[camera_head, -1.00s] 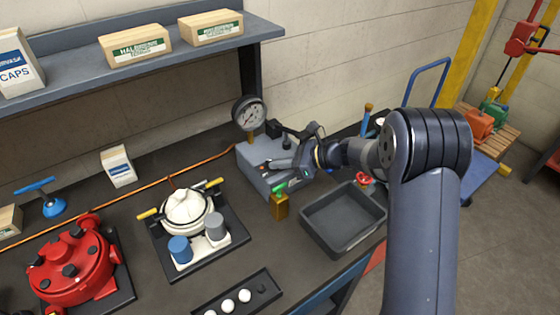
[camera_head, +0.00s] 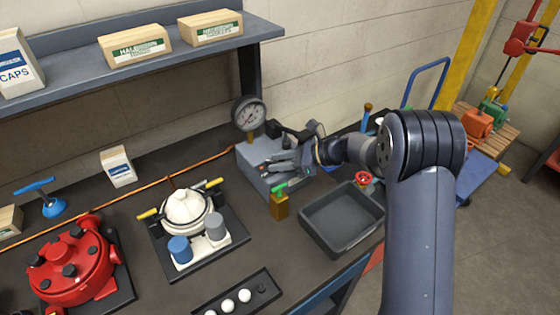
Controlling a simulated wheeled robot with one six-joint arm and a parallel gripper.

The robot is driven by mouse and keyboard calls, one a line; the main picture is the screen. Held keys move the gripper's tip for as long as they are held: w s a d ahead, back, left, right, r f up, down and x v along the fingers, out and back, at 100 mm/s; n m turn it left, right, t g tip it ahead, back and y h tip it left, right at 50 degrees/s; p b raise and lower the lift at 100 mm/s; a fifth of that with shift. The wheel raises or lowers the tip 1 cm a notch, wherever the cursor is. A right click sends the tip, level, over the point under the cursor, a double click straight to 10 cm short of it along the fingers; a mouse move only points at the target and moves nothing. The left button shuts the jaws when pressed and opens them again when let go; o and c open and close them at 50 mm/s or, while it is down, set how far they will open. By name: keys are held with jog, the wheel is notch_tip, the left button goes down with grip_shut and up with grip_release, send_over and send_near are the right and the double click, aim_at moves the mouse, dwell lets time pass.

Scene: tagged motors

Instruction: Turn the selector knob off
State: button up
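The grey box (camera_head: 252,172) with the pressure gauge (camera_head: 249,113) stands at the back right of the bench. My gripper (camera_head: 277,162) is over the top of this box, reaching in from the right. Its fingers are small in the picture and I cannot tell how far apart they are. I see nothing clearly held between them. I cannot make out the selector knob for certain; my gripper covers part of the box top. A small red spot shows on the box just left of the fingers.
A brass block with a green handle (camera_head: 279,204) stands just in front of the box. An empty grey tray (camera_head: 342,238) lies to its right. A white motor (camera_head: 187,208) on a black mat is at the left. A shelf with cartons (camera_head: 135,46) hangs behind.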

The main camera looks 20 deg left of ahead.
jog(key=s+b+v, duration=0.1)
jog(key=b+v, duration=0.1)
jog(key=v, duration=0.8)
jog(key=shift+w+d, duration=0.4)
jog(key=shift+w, duration=0.15)
jog(key=shift+o, duration=0.3)
jog(key=shift+r, duration=0.1)
